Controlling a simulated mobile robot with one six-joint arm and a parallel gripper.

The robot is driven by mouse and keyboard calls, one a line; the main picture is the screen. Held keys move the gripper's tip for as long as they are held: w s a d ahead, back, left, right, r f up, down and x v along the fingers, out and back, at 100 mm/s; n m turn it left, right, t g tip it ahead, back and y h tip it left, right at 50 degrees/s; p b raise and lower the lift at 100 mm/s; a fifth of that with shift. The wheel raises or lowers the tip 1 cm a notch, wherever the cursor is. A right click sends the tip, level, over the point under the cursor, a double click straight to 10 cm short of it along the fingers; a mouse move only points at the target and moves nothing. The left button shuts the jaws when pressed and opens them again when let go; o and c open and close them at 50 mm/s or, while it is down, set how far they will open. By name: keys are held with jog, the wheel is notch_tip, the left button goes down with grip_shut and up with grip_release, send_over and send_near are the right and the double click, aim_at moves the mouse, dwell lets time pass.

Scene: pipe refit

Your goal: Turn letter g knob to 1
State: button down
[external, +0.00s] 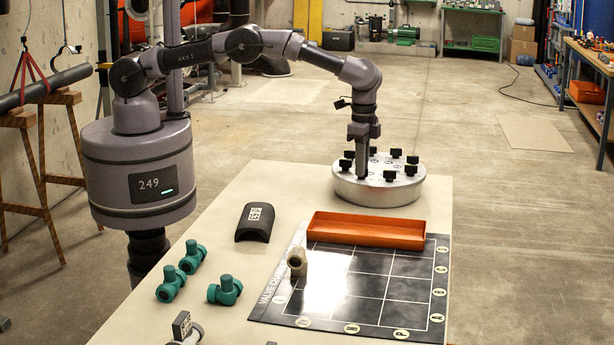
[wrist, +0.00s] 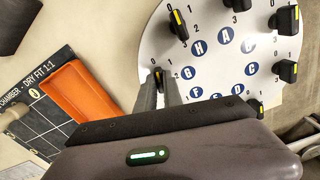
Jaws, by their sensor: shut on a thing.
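A round pale disc (external: 395,194) with several black knobs stands at the back of the table. Its white top (wrist: 215,68) in the wrist view carries blue circled letters. The letter G mark (wrist: 187,72) is just right of my gripper (wrist: 160,84), whose two fingers point down at the disc's left edge. They are shut on the black letter G knob (wrist: 158,73), mostly hidden between them. A bit of yellow pointer shows, near printed 0, 1 and 2; which number it points to is unclear. In the external view my gripper (external: 362,172) is at the disc's near left side.
Other knobs stand close by, such as one (wrist: 178,25) above my gripper in the wrist view. An orange tray (external: 365,232) lies on a black grid mat (external: 425,285) in front of the disc. Teal fittings (external: 225,290) and a black curved piece (external: 256,222) lie left.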

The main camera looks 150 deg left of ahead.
jog(key=m, duration=0.4)
jog(key=shift+m, duration=0.3)
jog(key=m, duration=0.4)
jog(key=shift+w+m, duration=0.1)
jog(key=shift+m, duration=0.2)
jog(key=c, duration=1.5)
grip_release()
jog(key=shift+r, duration=0.1)
notch_tip(320, 180, up, 17)
jog(key=p, duration=0.6)
jog(key=shift+r, duration=0.15)
